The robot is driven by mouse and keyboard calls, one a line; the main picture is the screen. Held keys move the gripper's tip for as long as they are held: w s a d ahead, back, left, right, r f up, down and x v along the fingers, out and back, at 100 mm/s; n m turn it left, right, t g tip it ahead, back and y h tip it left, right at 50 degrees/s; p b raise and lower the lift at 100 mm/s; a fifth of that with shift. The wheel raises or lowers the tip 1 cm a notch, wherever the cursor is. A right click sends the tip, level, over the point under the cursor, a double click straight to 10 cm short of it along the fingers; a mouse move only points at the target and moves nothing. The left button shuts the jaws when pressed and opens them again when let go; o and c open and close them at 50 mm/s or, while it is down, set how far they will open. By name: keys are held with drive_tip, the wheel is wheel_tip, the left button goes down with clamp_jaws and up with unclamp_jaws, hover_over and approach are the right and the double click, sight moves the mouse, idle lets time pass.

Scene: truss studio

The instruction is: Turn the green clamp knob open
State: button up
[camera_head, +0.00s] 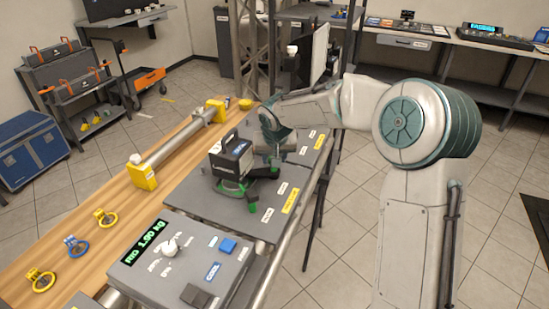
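A green clamp part (231,187), ring-like, shows low on a grey panel on the wooden bench, under a dark boxy unit (231,158) with a handle on top. Smaller green pieces show at its right and front. I cannot tell for certain which green piece is the knob. My arm reaches in from the right, and its wrist comes down just right of the dark unit. My gripper (262,172) appears low beside the unit, close to the green parts. Its fingers are dark and small here, so I cannot tell whether they touch anything.
A grey box with a green display (148,242) and a white knob (170,247) stands in front. Yellow and blue ring clamps (76,246) lie on the bench (120,210) at left. A silver tube with yellow ends (180,143) lies behind. A truss upright (250,50) stands beyond.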

drive_tip(key=shift+o, duration=1.2)
drive_tip(key=v, duration=1.3)
drive_tip(key=shift+r, duration=0.45)
drive_tip(key=shift+s, duration=0.1)
